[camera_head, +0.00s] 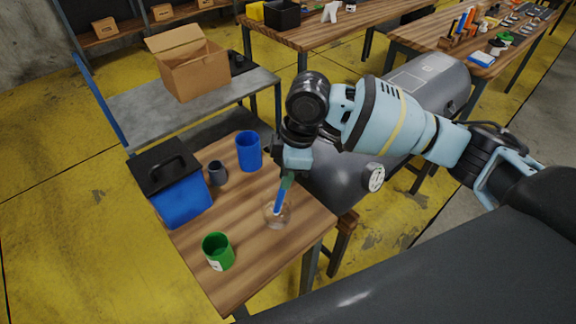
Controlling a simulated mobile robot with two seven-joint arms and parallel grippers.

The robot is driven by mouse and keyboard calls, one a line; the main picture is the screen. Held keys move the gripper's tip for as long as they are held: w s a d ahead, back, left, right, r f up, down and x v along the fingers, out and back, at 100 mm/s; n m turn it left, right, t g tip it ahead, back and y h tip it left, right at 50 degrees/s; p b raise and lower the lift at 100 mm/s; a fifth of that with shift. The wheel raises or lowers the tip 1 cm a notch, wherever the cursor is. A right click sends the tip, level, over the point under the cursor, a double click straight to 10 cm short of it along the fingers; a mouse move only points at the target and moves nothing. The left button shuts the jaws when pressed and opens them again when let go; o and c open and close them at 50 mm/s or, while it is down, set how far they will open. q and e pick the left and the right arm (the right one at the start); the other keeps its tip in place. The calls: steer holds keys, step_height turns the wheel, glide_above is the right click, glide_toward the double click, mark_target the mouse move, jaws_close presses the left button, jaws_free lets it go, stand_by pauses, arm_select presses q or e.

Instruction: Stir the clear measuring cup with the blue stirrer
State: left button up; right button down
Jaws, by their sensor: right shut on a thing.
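The clear measuring cup (277,217) stands on the small wooden table (245,270), near its right edge. The blue stirrer (281,197) is tilted slightly, with its lower end at the mouth of the cup and apparently inside it. My right gripper (288,175) points down above the cup and is shut on the upper end of the stirrer. The fingertips are small and partly dark in this view. My left gripper is not in view.
A blue cooler (181,205) with a black lid, a dark mug (218,174), a blue cup (249,151) and a green cup (217,251) share the table. A grey cart (150,108) holds a cardboard box (193,68).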

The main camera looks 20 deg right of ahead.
steer(key=shift+x, duration=0.75)
steer(key=shift+f, duration=0.15)
